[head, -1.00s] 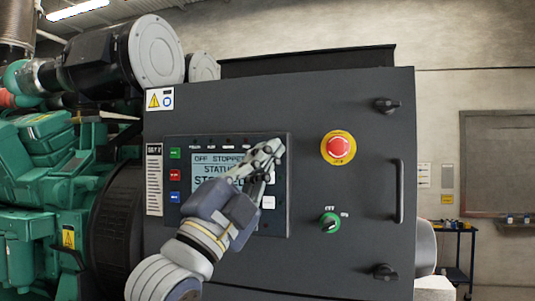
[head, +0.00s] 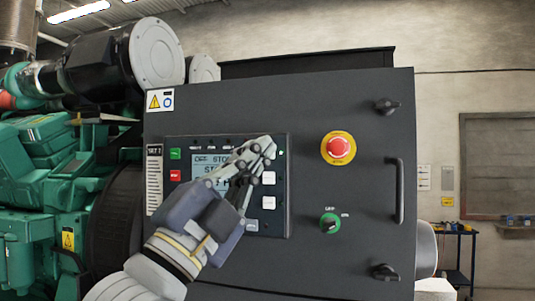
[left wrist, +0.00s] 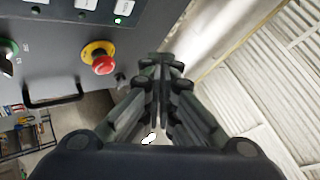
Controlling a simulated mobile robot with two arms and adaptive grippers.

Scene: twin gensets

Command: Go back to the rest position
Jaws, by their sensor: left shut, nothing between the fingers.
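My left gripper (head: 268,146) is shut and empty in the head view. It stands in front of the upper right part of the control panel (head: 280,222) and hides part of the screen (head: 205,160) and some buttons. I cannot tell whether it touches the panel. In the left wrist view its fingers (left wrist: 160,62) are together, with nothing between them. The panel sits on a dark grey cabinet (head: 350,240). My right gripper is in neither view.
A red emergency stop (head: 338,147) on a yellow ring, a green rotary switch (head: 329,223) and a door handle (head: 398,190) stick out from the cabinet. A green engine (head: 30,180) stands at left. A blue cart (head: 458,255) stands at the back right.

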